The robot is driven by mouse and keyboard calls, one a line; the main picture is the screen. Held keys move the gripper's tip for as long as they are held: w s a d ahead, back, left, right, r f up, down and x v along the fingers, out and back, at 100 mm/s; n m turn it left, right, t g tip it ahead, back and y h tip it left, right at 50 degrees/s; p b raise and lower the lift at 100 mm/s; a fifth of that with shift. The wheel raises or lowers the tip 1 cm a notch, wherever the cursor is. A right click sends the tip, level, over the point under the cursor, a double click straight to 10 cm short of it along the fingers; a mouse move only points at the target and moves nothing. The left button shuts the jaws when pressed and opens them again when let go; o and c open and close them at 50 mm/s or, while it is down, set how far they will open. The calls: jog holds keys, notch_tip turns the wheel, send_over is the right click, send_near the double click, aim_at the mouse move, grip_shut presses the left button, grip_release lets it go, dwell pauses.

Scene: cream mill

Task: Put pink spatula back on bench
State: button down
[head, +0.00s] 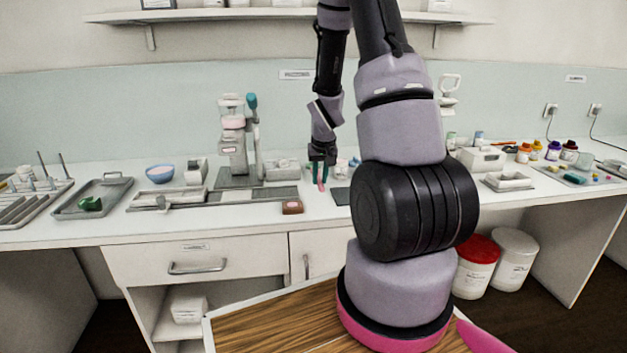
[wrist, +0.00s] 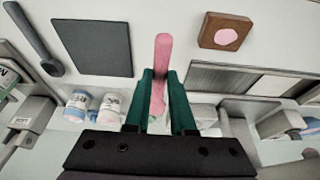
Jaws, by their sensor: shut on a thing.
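The pink spatula (wrist: 162,60) is held between the two green fingers of my gripper (wrist: 165,90) in the wrist view. Its pink length points up the picture, past the fingertips, over the white bench. In the head view my gripper (head: 321,172) hangs low over the white bench (head: 250,212), and a thin pink bit of the spatula shows at its fingers. I cannot tell whether the spatula touches the bench top.
A brown block with a pink disc (head: 292,207) lies near the bench's front edge. A dark flat pad (wrist: 92,47) lies on the other side. A mill stand (head: 232,140) and a blue bowl (head: 160,173) are left of my gripper. Several small jars (head: 537,149) stand far right.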

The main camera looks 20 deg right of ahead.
aim_at(319, 203)
notch_tip(319, 203, down, 2)
jog(key=shift+a+f, duration=0.15)
jog(key=shift+f, duration=1.25)
jog(key=shift+f, duration=0.8)
jog(key=c, duration=0.7)
grip_release()
jog(key=v, duration=1.1)
